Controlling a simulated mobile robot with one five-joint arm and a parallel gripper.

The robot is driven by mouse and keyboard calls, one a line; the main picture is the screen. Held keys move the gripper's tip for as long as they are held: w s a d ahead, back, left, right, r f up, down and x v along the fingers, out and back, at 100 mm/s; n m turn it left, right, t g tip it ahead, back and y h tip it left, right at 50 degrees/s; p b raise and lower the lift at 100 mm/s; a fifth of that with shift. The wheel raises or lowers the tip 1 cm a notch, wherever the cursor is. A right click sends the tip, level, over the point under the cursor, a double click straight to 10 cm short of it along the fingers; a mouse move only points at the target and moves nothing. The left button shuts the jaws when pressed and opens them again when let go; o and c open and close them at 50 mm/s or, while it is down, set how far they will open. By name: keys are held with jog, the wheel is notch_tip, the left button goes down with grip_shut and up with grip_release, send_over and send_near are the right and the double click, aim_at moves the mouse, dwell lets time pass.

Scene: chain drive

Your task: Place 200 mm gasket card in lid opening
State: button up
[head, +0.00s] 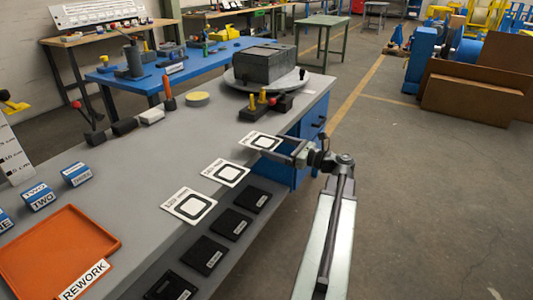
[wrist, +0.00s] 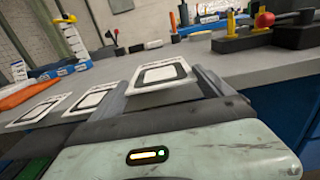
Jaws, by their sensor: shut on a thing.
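My gripper (head: 282,149) is at the right edge of the grey bench. It is shut on a white gasket card (head: 261,141) with a black square ring. In the wrist view the held card (wrist: 164,76) sits between the two fingers, roughly flat. Its size label is too small to read. Two similar cards, a middle one (head: 226,173) and a nearer one (head: 189,205), lie in a row on the bench. A dark grey box (head: 265,63) with a lid stands on a round turntable (head: 238,82) at the far end. I cannot make out an opening in the lid.
Several black labelled plates (head: 230,224) lie along a lower shelf. A fixture with yellow pegs and a red knob (head: 266,105) stands between the held card and the turntable. An orange rework tray (head: 58,252) is at the near left. Blue blocks (head: 76,174) stand behind.

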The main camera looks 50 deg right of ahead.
aim_at(267, 142)
jog(key=shift+w, duration=0.65)
jog(key=x, duration=0.2)
jog(key=shift+w+f, duration=0.2)
jog(key=shift+w, duration=0.15)
notch_tip(267, 142, down, 3)
jog(key=b, duration=0.3)
jog(key=shift+s+f+b, duration=0.15)
jog(key=shift+b, duration=0.2)
jog(key=o, duration=1.1)
